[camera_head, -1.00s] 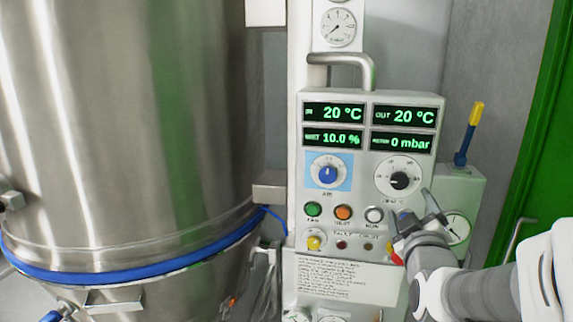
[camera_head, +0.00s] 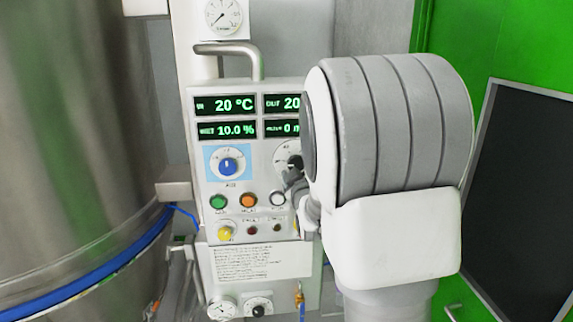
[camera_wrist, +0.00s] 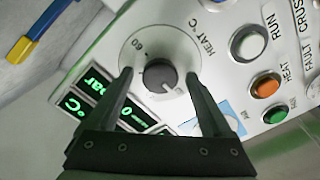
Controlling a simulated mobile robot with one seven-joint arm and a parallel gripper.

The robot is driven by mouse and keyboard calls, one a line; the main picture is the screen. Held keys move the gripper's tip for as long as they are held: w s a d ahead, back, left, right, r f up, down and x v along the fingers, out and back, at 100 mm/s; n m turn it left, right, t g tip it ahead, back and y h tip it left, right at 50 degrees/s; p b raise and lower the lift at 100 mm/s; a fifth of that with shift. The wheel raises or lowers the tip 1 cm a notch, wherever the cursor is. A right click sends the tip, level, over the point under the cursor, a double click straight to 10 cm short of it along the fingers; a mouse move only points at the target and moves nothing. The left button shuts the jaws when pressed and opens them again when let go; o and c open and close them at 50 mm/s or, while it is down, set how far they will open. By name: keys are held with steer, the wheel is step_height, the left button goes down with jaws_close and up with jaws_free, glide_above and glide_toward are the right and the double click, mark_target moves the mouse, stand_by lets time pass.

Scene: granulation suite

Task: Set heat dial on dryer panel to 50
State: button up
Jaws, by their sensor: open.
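The heat dial (camera_wrist: 160,76) is a dark round knob on a white scale, beside the printed words "HEAT °C". In the wrist view a light mark shows on the knob's lower right edge, and one scale number reads as 60. My gripper (camera_wrist: 158,80) is open, with one finger on each side of the knob; I cannot tell whether either finger touches it. In the head view, my gripper (camera_head: 296,184) is at the dial (camera_head: 294,163), which my arm partly hides. The dryer panel (camera_head: 222,178) is a pale box with green displays.
A blue dial (camera_head: 229,166) is left of the heat dial. Green (camera_head: 218,202), orange (camera_head: 248,200) and white (camera_head: 278,199) buttons sit below. A large steel vessel (camera_head: 75,130) stands at left. A yellow-and-blue handle (camera_wrist: 38,30) shows in the wrist view.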

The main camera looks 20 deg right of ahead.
steer(key=shift+w, duration=0.2)
jaws_close()
stand_by(0.4)
